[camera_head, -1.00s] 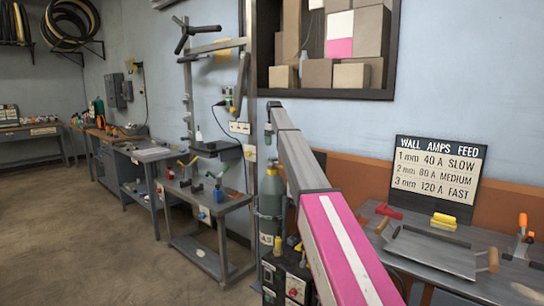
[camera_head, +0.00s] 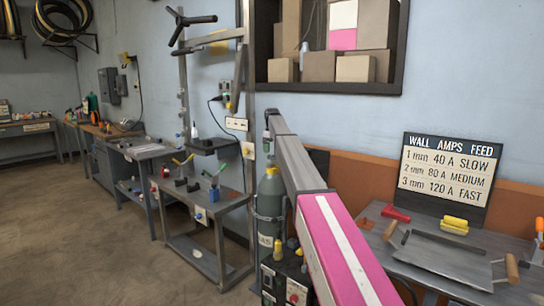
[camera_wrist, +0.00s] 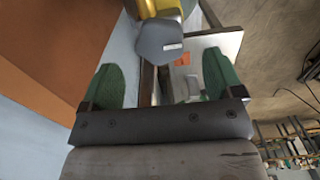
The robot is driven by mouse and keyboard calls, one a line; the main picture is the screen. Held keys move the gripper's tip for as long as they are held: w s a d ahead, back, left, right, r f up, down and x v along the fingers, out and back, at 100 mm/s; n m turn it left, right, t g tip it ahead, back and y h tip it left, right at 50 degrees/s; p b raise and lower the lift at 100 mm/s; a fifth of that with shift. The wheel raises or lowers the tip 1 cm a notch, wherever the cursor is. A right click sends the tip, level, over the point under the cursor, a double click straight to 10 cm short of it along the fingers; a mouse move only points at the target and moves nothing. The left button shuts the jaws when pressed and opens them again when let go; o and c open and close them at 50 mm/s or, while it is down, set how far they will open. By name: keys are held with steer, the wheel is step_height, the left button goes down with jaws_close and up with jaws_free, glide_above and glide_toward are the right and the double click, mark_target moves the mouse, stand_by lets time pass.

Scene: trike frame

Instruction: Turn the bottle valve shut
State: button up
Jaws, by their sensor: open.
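The grey-green gas bottle (camera_head: 271,198) stands upright on the welding machine's cart in the head view, with a yellow collar at its top. Its valve is too small and too hidden by my arm to make out there. In the wrist view, a grey faceted knob-like part (camera_wrist: 160,42) with yellow behind it shows beyond my fingertips. It looks like the bottle's valve, but I cannot be sure. My gripper (camera_wrist: 163,80) is open, its two green fingers wide apart with nothing held between them. In the head view my arm's end is above the bottle.
The welding machine (camera_head: 285,282) stands at the bottle's foot. A metal workbench (camera_head: 375,215) with a tray (camera_head: 440,258) and an amps sign (camera_head: 447,172) is at the right. A grey stand (camera_head: 205,205) is to the left. Open floor (camera_head: 70,240) lies at the far left.

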mark_target(272, 156)
steer(key=shift+f, duration=2)
steer(key=c, duration=0.9)
